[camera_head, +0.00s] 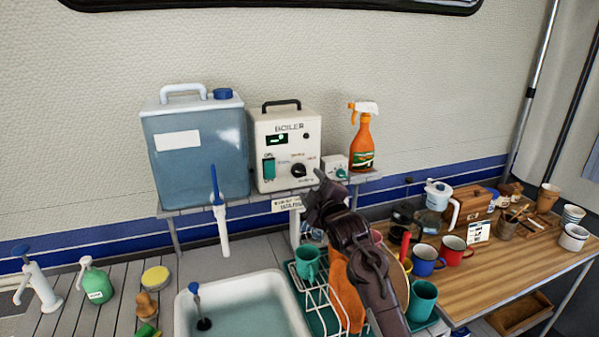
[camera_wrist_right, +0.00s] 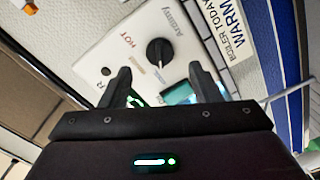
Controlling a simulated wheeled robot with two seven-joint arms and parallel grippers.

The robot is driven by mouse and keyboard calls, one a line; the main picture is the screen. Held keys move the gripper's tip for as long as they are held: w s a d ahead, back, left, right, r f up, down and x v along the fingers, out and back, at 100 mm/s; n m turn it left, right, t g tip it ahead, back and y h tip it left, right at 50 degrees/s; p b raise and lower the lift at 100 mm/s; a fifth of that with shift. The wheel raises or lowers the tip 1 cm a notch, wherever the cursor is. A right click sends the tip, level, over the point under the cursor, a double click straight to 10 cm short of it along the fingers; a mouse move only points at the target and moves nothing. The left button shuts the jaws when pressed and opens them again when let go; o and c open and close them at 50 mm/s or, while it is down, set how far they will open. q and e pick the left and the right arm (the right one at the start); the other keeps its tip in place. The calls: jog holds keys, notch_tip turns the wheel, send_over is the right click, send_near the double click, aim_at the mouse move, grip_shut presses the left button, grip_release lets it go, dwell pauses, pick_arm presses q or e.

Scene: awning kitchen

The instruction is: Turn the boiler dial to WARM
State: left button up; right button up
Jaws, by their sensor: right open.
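The boiler (camera_head: 285,150) is a white box with a black handle, standing on the shelf against the wall. My left gripper is out of view.
A blue water tank (camera_head: 196,150) with a tap stands left of the boiler. A small white box with a teal knob (camera_head: 336,167) and an orange spray bottle (camera_head: 362,142) stand close on the right. Below are a sink (camera_head: 245,305) and a dish rack (camera_head: 312,296).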

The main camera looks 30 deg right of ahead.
aim_at(302, 174)
jog(key=w, duration=0.1)
jog(key=w+p, duration=0.1)
jog(key=w, duration=0.1)
jog(key=shift+d+r, duration=0.25)
jog(key=shift+r, duration=0.15)
jog(key=shift+f+p+x, duration=0.15)
jog(key=shift+p+x, duration=0.1)
jog(key=shift+x, duration=0.35)
jog(key=shift+f+p+x, duration=0.15)
jog(key=shift+p+x, duration=0.05)
jog(key=shift+x, duration=0.45)
jog(key=shift+w+d, duration=0.1)
jog(key=shift+w, duration=0.3)
jog(key=shift+c, duration=0.7)
jog(key=c, duration=0.8)
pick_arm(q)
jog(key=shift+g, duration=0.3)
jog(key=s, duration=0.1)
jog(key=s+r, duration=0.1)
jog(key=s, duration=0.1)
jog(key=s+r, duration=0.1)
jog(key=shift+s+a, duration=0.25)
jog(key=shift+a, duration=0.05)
